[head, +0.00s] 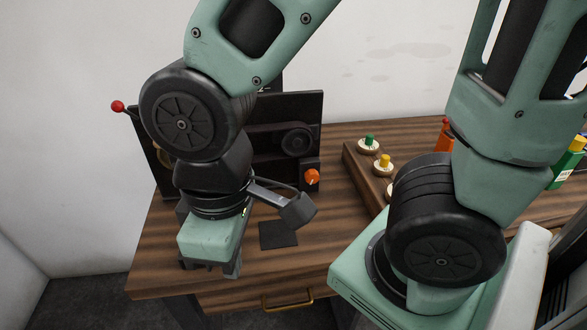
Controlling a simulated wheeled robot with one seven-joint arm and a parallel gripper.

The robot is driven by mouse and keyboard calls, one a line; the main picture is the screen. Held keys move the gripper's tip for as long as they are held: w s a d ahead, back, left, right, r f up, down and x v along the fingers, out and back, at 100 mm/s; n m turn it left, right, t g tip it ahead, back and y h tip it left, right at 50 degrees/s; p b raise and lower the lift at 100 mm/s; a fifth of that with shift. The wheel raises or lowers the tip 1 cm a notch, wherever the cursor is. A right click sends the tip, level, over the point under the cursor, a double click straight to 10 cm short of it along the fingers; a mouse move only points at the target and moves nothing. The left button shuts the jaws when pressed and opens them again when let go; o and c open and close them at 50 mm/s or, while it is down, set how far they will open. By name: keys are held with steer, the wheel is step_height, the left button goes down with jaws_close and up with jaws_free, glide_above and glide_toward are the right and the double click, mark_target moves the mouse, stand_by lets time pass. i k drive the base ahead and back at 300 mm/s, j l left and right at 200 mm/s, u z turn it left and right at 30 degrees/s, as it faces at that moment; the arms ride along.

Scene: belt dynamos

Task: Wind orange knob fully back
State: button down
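The orange knob (312,177) sits low on the right part of the front of a dark upright machine (310,120) on the wooden table. It carries a small pale mark. My gripper (212,268) hangs fingers down near the table's front left edge, left of and nearer than the knob, and is apart from it. Its fingertips show only partly below the green body, so I cannot tell whether they are open or shut. My arm hides much of the machine's left part.
A red ball-ended lever (118,106) sticks out at the machine's left. A dark square pad (278,235) lies on the table (240,285) below the knob. A wooden block (356,172) with green and yellow pegs stands to the right. Orange and green items stand farther right.

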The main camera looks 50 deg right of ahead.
mark_target(311, 175)
steer(key=k+j+z, duration=0.15)
steer(key=j+z, duration=0.25)
steer(key=k+j+z, duration=0.2)
steer(key=z, duration=0.2)
steer(key=k+j+z, duration=0.2)
steer(key=z, duration=0.2)
